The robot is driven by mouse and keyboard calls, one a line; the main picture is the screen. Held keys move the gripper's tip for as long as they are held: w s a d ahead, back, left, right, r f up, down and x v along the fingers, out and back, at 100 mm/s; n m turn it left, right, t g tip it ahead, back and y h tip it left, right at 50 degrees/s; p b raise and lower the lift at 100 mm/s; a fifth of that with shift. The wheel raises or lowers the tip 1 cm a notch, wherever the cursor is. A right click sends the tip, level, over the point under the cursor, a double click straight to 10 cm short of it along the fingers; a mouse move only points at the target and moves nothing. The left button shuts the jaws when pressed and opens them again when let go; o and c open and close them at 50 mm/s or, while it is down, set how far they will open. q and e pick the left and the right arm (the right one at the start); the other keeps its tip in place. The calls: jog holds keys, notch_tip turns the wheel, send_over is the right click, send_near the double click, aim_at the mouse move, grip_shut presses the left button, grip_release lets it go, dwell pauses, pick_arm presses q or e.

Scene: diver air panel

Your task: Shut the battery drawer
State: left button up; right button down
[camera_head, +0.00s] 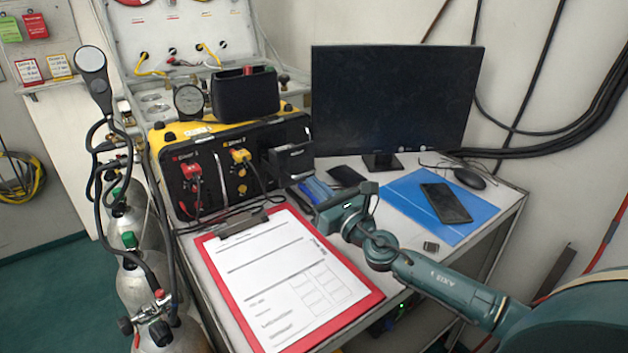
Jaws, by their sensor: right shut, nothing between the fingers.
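The battery drawer (289,162) appears as a black box sticking out of the right part of the front of the yellow and black air panel (228,160). It stands out from the panel face, so it looks open. My right gripper (312,195) is just below and to the right of the drawer, low over the table, with its fingers pointing left. It is shut and empty. A gap seems to lie between it and the drawer, though contact is hard to judge. My left gripper is not in view.
A red clipboard (372,302) with a form lies in front of the panel. A monitor (392,100) stands behind right. A blue folder (408,192) with a phone (446,203) lies to the right. Red and yellow plugs with cables hang on the panel front. Gas cylinders (140,285) stand left.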

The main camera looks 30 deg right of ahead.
aim_at(295, 172)
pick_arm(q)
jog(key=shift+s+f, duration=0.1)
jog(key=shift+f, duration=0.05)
pick_arm(e)
jog(key=shift+w+a+r, duration=0.1)
jog(key=shift+w+a, duration=0.05)
jog(key=shift+w, duration=0.45)
jog(key=b+x, duration=0.1)
jog(key=x, duration=0.2)
jog(key=f+b+x, duration=0.1)
jog(key=x, duration=0.2)
jog(key=f+b+x, duration=0.1)
jog(key=x, duration=0.3)
jog(key=shift+w+f+b, duration=0.1)
jog(key=shift+w+b, duration=0.1)
jog(key=shift+b, duration=0.1)
jog(key=shift+w, duration=0.35)
jog(key=shift+r, duration=0.3)
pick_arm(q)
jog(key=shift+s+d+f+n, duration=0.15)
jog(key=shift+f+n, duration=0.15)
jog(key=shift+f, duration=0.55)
pick_arm(e)
jog(key=shift+r, duration=0.2)
